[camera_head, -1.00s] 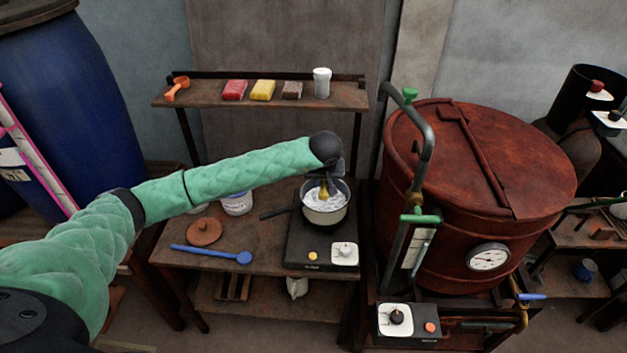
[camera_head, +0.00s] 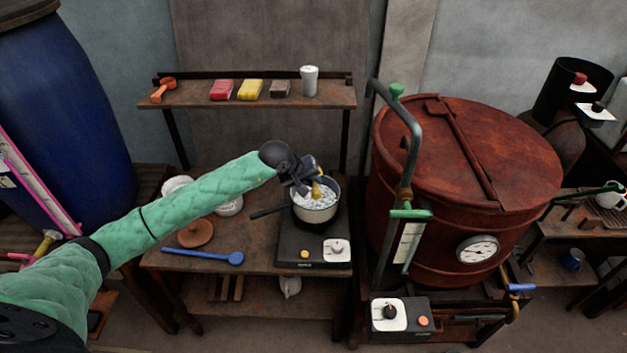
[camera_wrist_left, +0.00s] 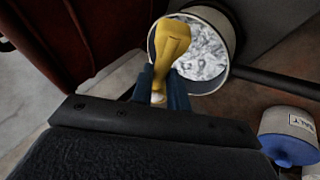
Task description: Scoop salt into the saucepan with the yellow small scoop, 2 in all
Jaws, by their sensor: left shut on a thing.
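My left gripper (camera_head: 308,183) is shut on the yellow small scoop (camera_head: 317,191), over the left part of the saucepan. In the left wrist view the scoop (camera_wrist_left: 173,42) stands out from between the fingertips and overlaps the pan's rim. The saucepan (camera_head: 318,214) sits on the hot plate and holds white, lumpy, watery-looking contents. The salt tub (camera_head: 230,205) stands left of the pan, partly hidden by my left arm; its label reads SALT in the left wrist view (camera_wrist_left: 290,123). Whether the scoop holds salt cannot be told. My right gripper is not in view.
The hot plate (camera_head: 299,252) has a knob. A blue spoon (camera_head: 205,256) and a brown lid (camera_head: 197,233) lie on the bench to the left. A shelf (camera_head: 200,97) with packets runs behind. A large rusty vat (camera_head: 440,220) stands close on the right.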

